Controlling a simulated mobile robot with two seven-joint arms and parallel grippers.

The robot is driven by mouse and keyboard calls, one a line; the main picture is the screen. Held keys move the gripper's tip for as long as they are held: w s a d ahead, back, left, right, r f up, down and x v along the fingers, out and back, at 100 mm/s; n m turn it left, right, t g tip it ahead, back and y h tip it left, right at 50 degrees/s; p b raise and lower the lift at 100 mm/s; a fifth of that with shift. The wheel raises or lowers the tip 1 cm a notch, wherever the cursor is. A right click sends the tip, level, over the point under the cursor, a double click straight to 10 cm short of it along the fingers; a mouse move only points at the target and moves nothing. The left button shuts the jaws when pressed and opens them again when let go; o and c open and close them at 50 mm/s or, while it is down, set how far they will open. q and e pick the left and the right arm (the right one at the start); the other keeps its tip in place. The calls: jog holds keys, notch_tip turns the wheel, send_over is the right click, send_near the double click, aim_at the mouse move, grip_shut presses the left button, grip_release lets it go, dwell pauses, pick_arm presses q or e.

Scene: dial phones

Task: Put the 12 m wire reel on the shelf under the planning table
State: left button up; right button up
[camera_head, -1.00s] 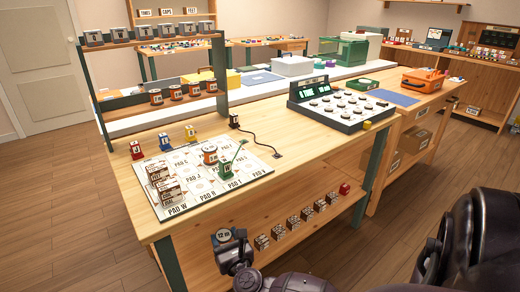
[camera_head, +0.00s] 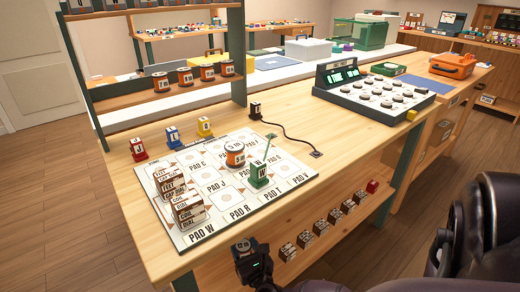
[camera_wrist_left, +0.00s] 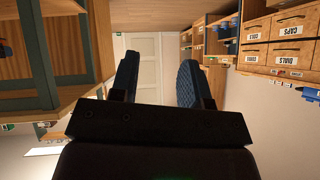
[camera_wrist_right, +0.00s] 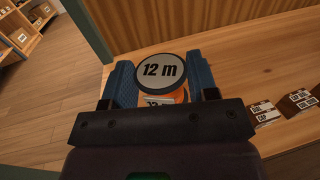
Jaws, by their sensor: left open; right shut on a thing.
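My right gripper (camera_wrist_right: 160,82) is shut on the 12 m wire reel (camera_wrist_right: 160,68), an orange reel with a grey top labelled "12 m". In the head view, the right gripper (camera_head: 252,262) and the dark top of the reel (camera_head: 244,246) show low, at the near side of the planning table (camera_head: 330,142). The wooden shelf (camera_wrist_right: 240,72) under the table is beside the reel in the right wrist view. I cannot tell whether the reel touches it. My left gripper (camera_wrist_left: 158,80) is open and empty, out of the head view.
A green table leg (camera_wrist_right: 88,30) rises close to the reel. The tabletop holds a pad board (camera_head: 212,184) and a dial console (camera_head: 375,99).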

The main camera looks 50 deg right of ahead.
notch_tip(320, 180, down, 14)
jog(key=b, duration=0.5)
jog(key=shift+s, duration=0.1)
notch_tip(320, 180, down, 3)
jog(key=shift+s+f+b, duration=0.1)
jog(key=shift+b, duration=0.75)
jog(key=shift+f, duration=0.45)
pick_arm(q)
jog(key=t, duration=0.2)
jog(key=a+n+t, duration=0.1)
jog(key=shift+w+f, duration=0.15)
jog(key=shift+f, duration=0.1)
